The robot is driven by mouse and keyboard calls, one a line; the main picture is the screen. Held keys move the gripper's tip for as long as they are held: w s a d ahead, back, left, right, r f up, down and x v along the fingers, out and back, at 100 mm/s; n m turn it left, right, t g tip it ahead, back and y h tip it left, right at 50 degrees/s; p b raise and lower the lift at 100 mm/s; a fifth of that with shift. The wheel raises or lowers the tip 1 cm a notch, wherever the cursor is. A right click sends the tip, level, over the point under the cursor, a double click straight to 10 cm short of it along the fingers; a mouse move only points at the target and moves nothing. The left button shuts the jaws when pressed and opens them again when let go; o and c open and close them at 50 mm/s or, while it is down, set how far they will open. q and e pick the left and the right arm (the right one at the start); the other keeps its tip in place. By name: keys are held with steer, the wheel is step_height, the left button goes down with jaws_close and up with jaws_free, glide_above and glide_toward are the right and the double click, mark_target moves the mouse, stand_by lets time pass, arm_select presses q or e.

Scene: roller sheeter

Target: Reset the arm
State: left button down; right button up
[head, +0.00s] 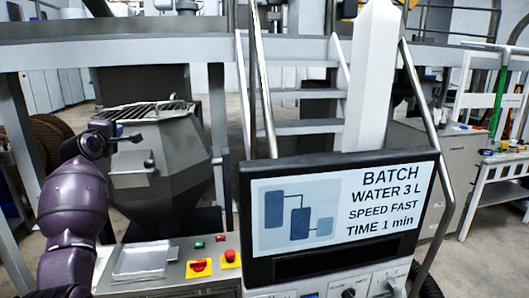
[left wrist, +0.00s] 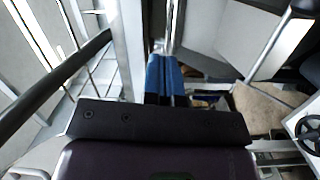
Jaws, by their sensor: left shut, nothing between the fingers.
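My left arm (head: 72,205), purple with dark joints, rises at the left of the head view. Its dark wrist end is bent over in front of the grey hopper (head: 160,165). In the left wrist view my left gripper (left wrist: 164,62) shows two blue fingers side by side, shut with nothing between them. In the head view the fingers are too small and dark to make out. My right arm and gripper are in neither view.
A control panel with a red button (head: 230,256) and a red-yellow switch (head: 199,266) is in front. A screen (head: 340,210) reads BATCH, WATER 3 L, SPEED FAST, TIME 1 min. Stairs (head: 300,105) with handrails stand behind. A white table (head: 500,160) is at right.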

arm_select(q)
step_height(320, 180, up, 4)
steer(key=s+d+m+t+y, duration=0.1)
steer(key=s+d+m+t, duration=0.15)
steer(key=m, duration=0.45)
steer(key=s+d+f+m+g+h, duration=0.1)
steer(key=s+d+f+m, duration=0.25)
steer(key=f, duration=0.45)
steer(key=s+d+f+m, duration=0.2)
steer(key=s+f+m, duration=0.25)
steer(key=f, duration=0.45)
steer(key=s+d+f+m+g+h, duration=0.1)
steer(key=s+d+f+m, duration=0.2)
steer(key=s+f, duration=0.35)
steer(key=s+d+f+g, duration=0.2)
steer(key=s+f+g, duration=0.1)
steer(key=s+f, duration=1.2)
steer(key=s+d+f+g+b, duration=0.1)
steer(key=s+f+g, duration=0.3)
steer(key=s+f, duration=1.1)
steer(key=shift+s+d+f, duration=0.35)
steer(key=shift+s+d, duration=0.35)
steer(key=shift+s, duration=0.05)
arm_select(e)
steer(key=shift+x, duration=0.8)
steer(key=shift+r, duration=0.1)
